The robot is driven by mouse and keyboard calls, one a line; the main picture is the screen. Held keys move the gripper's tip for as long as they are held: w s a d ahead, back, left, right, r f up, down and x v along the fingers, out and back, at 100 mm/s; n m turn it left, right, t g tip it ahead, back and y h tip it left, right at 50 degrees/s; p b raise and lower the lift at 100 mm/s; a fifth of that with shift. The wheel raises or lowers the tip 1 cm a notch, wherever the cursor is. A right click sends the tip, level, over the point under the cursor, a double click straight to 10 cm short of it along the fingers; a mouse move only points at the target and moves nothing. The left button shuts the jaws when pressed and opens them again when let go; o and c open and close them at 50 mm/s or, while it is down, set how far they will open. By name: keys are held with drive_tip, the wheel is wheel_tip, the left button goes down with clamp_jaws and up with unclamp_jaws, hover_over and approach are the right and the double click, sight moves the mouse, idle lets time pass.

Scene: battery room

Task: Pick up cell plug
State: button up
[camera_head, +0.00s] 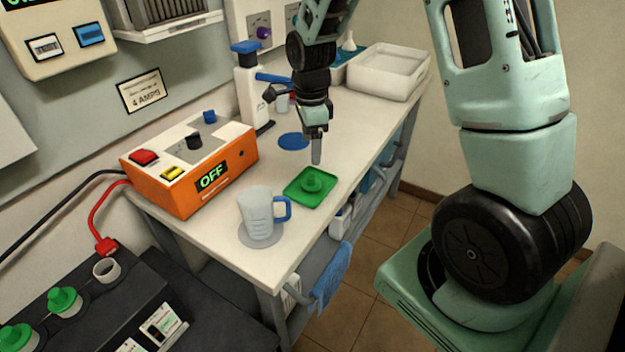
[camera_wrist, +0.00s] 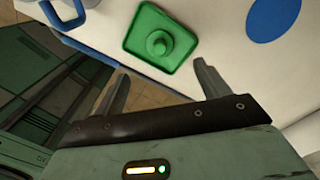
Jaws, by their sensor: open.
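The green cell plug (camera_head: 313,182) sits on a square green tray (camera_head: 297,197) on the white bench. In the wrist view the plug (camera_wrist: 158,44) stands in the middle of the tray (camera_wrist: 184,27), beyond my fingertips. My gripper (camera_head: 316,152) points down above the bench, just behind and above the tray in the head view. In the wrist view my gripper (camera_wrist: 160,82) shows its two fingers spread wide with nothing between them. The plug is apart from both fingers.
A measuring jug (camera_head: 257,213) with a blue handle stands left of the tray. An orange charger (camera_head: 190,170) reading OFF is behind it. A blue disc (camera_head: 293,141) and a blue-capped bottle (camera_head: 250,90) are farther back. A black battery (camera_head: 110,305) with green plugs and one open port is front left.

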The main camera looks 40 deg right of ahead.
sight(311, 175)
wheel_tip(311, 175, down, 10)
drive_tip(key=shift+f+p, duration=0.25)
drive_tip(key=shift+p, duration=0.75)
drive_tip(key=c, duration=1.1)
